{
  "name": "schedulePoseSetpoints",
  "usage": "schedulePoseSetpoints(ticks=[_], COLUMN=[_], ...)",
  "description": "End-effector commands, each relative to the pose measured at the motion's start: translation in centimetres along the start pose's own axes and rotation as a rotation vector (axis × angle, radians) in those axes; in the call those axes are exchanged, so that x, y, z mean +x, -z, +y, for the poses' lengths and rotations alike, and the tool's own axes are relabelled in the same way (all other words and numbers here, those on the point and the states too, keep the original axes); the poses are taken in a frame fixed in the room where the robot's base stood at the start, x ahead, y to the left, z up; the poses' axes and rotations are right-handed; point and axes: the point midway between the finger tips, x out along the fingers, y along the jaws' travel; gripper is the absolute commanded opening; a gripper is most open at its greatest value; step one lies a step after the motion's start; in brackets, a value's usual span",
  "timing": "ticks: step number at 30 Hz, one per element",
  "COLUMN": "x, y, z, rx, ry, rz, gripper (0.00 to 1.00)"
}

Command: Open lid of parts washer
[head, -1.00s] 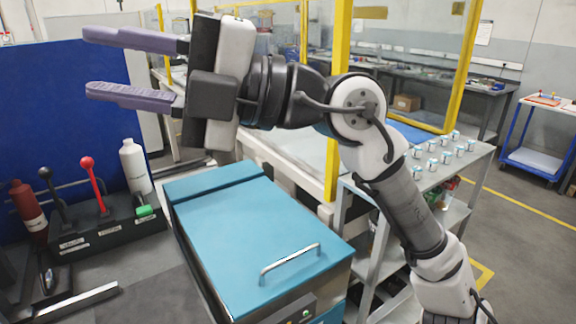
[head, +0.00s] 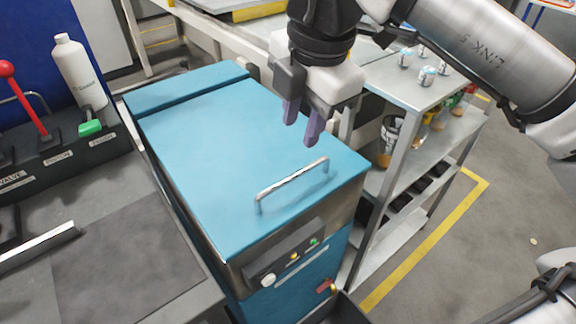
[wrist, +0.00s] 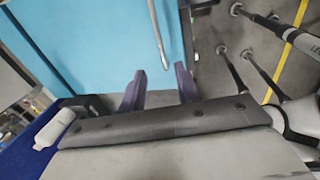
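The parts washer is a blue and steel box in the middle of the head view. Its blue lid (head: 205,145) lies flat and closed, with a silver bar handle (head: 292,181) near its front edge. My gripper (head: 301,130) points down above the right side of the lid, behind the handle in the picture, and touches neither. Its two purple fingers are apart with nothing between them. In the wrist view the open gripper (wrist: 161,77) shows below the blue lid (wrist: 100,40), and the handle (wrist: 158,35) shows at the top, beyond the fingertips.
A grey shelf cart (head: 415,90) with small cans stands close on the right of the washer. On the left are a lever panel (head: 70,155), a red-knobbed lever (head: 25,100) and a white bottle (head: 80,72). Knobs (head: 268,280) sit on the washer's front. Open floor lies at right.

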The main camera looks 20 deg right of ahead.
Motion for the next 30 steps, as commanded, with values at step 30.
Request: schedulePoseSetpoints(ticks=[30], x=[11.9], y=[0.2], z=[0.1], rx=[-0.005], ry=[-0.004], rz=[0.003], gripper=[0.33])
